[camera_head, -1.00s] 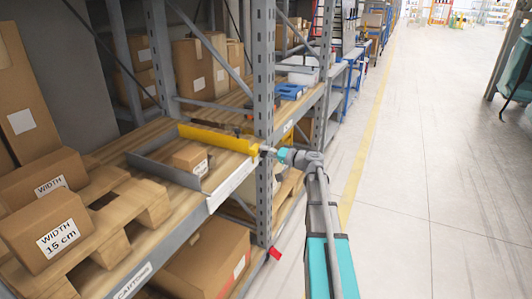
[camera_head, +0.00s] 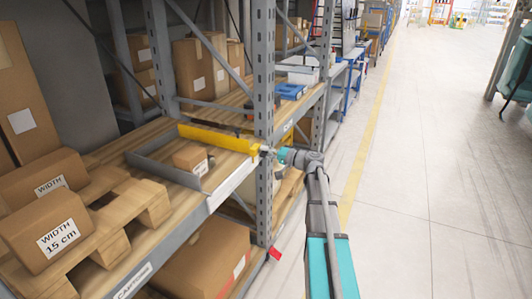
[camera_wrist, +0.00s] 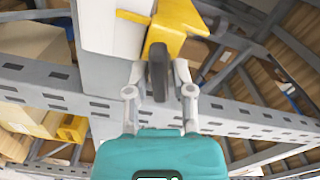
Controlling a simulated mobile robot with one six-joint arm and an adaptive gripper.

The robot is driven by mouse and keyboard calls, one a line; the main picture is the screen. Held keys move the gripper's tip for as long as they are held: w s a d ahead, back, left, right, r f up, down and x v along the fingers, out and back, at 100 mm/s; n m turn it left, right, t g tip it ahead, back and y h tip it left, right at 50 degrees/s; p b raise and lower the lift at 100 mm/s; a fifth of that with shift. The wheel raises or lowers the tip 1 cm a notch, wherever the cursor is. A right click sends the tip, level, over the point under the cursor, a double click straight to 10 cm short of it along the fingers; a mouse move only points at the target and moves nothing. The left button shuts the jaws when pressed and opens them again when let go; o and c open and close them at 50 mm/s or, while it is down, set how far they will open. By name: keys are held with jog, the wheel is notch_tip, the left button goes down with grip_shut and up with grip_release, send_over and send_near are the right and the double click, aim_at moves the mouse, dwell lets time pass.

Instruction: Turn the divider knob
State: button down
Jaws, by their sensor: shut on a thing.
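The yellow divider (camera_head: 215,138) lies across the wooden shelf, its end at the shelf's front edge by the grey post. In the wrist view, the yellow divider end (camera_wrist: 178,28) is close up, with a dark upright knob (camera_wrist: 158,72) in front of it. My gripper (camera_wrist: 159,80) has its two grey fingers on either side of the knob and is shut on it. In the head view my gripper (camera_head: 268,151) is at the divider's front end. The knob is too small to make out there.
A small carton (camera_head: 187,158) sits in the grey-walled bay (camera_head: 160,172) beside the divider. A grey rack post (camera_head: 264,90) stands close to my gripper. Larger cartons (camera_head: 48,232) labelled with widths are at left. The aisle floor (camera_head: 420,200) at right is clear.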

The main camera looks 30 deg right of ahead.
jog(key=c, duration=0.6)
grip_release()
jog(key=shift+c, duration=0.2)
jog(key=shift+s+d, duration=0.1)
jog(key=v, duration=1.1)
jog(key=shift+s+d, duration=0.25)
jog(key=shift+a, duration=0.1)
